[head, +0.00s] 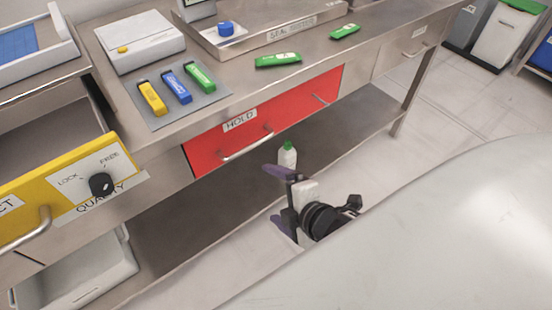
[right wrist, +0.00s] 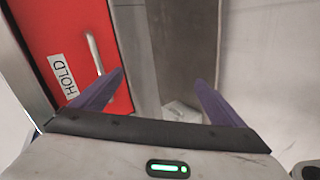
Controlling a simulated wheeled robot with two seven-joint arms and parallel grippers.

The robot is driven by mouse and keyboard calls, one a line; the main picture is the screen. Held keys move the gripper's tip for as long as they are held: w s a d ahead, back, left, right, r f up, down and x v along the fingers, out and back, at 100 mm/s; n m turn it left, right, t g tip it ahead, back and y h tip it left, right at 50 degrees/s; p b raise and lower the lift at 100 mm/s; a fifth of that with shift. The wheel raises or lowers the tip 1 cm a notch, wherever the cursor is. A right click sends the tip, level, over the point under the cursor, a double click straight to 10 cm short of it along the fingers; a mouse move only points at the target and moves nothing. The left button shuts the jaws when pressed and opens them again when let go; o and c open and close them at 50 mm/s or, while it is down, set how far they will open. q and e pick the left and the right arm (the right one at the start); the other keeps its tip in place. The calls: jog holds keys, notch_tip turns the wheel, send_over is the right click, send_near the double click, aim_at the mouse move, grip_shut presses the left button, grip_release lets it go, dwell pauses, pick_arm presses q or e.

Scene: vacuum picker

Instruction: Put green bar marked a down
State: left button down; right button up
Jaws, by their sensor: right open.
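Three green bars show in the head view. One green bar (head: 201,78) lies on a grey mat (head: 212,102) beside a blue bar (head: 176,87) and a yellow bar (head: 151,98). A second green bar (head: 278,61) lies on the bare bench top, and a third green bar (head: 345,32) lies farther right near the tray. Their marks are too small to read. My right gripper (head: 279,200) is open and empty in front of the bench, below the red HOLD drawer (head: 300,108). It also shows open in the right wrist view (right wrist: 160,82). My left gripper is out of view.
The HOLD drawer looks shut; the yellow-fronted drawer (head: 130,155) at left stands open. A white bottle with a green cap (head: 287,156) stands beyond my right gripper. A white box (head: 140,42) and a seal tray (head: 270,40) occupy the back of the bench.

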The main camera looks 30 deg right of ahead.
jog(key=s+a+f+m+g+y, duration=0.1)
jog(key=s+a+f+m+y, duration=0.1)
jog(key=s+a+f+m, duration=0.4)
jog(key=s+f+m, duration=0.3)
jog(key=m, duration=0.4)
jog(key=shift+f+g, duration=0.3)
jog(key=shift+g, duration=0.1)
jog(key=shift+a, duration=0.1)
dwell(0.4)
